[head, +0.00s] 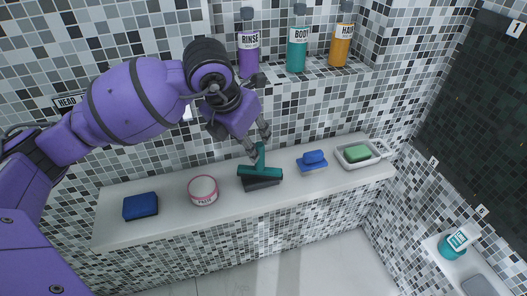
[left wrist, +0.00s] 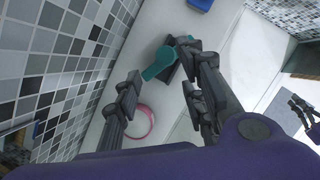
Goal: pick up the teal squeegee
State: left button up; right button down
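The teal squeegee (head: 260,171) is on the white ledge, its handle pointing up and its wide head over a dark block (head: 262,184). My left gripper (head: 259,143) is just above it, with its fingertips near the handle. In the left wrist view the fingers (left wrist: 165,95) are spread apart with nothing visible between their tips. The squeegee (left wrist: 158,63) shows beyond them, partly hidden by one finger. I cannot tell whether a finger touches it. A dark gripper, seemingly my right one (left wrist: 301,108), shows small at the right edge of that view; its opening is unclear.
On the ledge (head: 228,206) are a pink-and-white tub (head: 203,190), a dark blue sponge (head: 141,206), a blue item (head: 312,160) and a dish with green soap (head: 358,153). Purple (head: 248,42), teal (head: 298,40) and orange (head: 341,38) bottles stand on the shelf above.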

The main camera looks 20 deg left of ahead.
aim_at(260, 162)
pick_arm(q)
jog(key=x, duration=0.7)
jog(key=shift+d+f+p, duration=0.1)
jog(key=shift+d+p, duration=0.2)
jog(key=shift+d, duration=0.1)
jog(key=shift+c, duration=0.4)
grip_shut()
